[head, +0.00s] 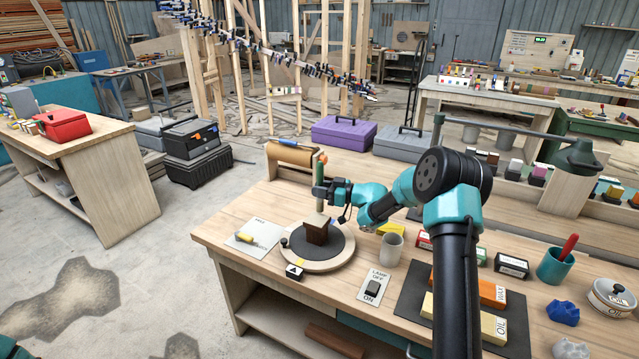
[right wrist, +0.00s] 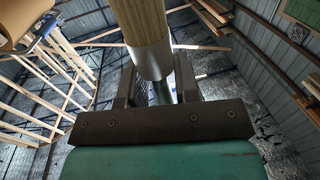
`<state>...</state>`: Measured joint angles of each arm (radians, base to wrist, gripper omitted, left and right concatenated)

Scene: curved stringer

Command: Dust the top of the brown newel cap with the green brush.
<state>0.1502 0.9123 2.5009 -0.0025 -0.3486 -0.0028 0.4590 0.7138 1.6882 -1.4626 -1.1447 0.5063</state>
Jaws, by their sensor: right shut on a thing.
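My right gripper (head: 322,190) is above and slightly behind the cap. It is shut on the green brush (head: 321,165), which stands about upright with its green end up. My left gripper is out of view.
A paper roll (head: 290,153) lies behind the turntable. A white sheet (head: 254,234) is to its left, and a lamp switch card (head: 373,287) in front. A beige cup (head: 391,249) stands to the right, near orange and yellow blocks on a dark mat (head: 412,296).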

